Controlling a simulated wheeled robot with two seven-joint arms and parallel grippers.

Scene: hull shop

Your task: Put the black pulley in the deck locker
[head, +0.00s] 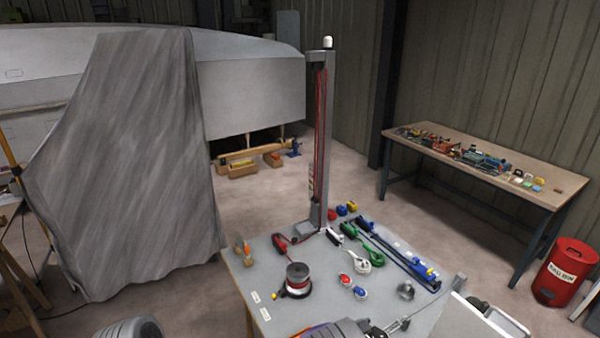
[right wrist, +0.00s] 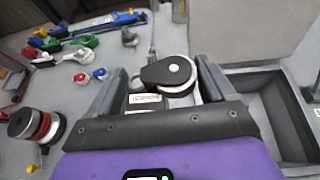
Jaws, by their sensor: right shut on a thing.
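The black pulley (right wrist: 166,72), with a silver wheel on its face, sits between the fingers of my right gripper (right wrist: 158,67) in the right wrist view. The gripper is shut on it. In the head view the purple and grey body of my right gripper (head: 345,328) shows at the bottom edge. A grey open-topped box that looks like the deck locker (right wrist: 238,78) lies just right of the gripper in the right wrist view. Its dark interior is partly hidden by the gripper. In the head view its pale lid or wall (head: 465,318) shows at the bench's right end. My left gripper is out of frame.
A red bin (head: 565,272) stands right.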

